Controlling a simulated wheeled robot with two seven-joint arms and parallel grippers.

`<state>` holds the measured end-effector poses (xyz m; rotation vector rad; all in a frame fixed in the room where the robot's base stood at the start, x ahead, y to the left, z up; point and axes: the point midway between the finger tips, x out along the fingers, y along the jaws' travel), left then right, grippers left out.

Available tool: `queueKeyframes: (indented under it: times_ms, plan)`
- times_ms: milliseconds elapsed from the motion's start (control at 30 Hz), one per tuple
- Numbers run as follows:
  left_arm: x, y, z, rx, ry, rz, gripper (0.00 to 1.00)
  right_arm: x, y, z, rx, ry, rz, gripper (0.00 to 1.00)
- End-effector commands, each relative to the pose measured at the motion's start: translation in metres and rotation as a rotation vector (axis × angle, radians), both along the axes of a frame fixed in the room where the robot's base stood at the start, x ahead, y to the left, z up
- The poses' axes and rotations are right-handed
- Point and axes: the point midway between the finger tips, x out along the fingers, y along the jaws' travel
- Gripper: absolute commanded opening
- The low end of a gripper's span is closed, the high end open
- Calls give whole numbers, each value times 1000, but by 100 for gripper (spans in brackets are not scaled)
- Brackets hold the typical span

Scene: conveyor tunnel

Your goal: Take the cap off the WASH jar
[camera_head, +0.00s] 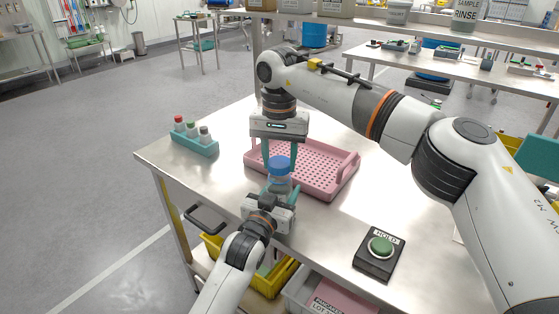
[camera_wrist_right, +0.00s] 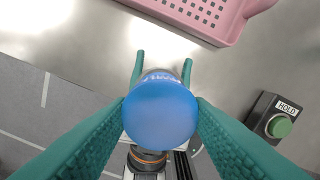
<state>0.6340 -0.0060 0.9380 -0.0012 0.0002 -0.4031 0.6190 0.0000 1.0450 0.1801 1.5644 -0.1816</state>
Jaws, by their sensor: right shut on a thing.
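The jar (camera_head: 279,183) is clear, with a blue cap (camera_head: 279,164) on it, and is upright near the table's front edge. My right gripper (camera_head: 281,158) reaches down from above and is shut on the blue cap. In the right wrist view the cap (camera_wrist_right: 160,115) sits between its teal fingers and hides most of the jar; the lettering there is too small to read. My left gripper (camera_head: 280,192) comes from the front, below the cap, with its fingers closed around the jar body. Its fingertips show beyond the jar in the right wrist view.
A pink perforated tray (camera_head: 338,178) lies just behind the jar. A teal rack (camera_head: 194,145) with several small bottles stands at the left. A HOLD box with a green button (camera_head: 380,249) is at the right front. Yellow and grey bins sit below the table.

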Motion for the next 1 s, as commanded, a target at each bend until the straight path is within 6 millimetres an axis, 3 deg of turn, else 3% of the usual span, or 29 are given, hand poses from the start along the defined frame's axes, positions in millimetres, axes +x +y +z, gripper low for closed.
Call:
queueKeyframes:
  times_ms: [567,900,1000]
  plan:
    - [0,0,-1,0,3,0,0,0,0,9,1,-1,-1,17]
    - [0,0,-1,0,3,0,0,0,0,45,1,-1,-1,17]
    - [0,0,-1,1,2,0,0,0,0,48,1,0,-1,17]
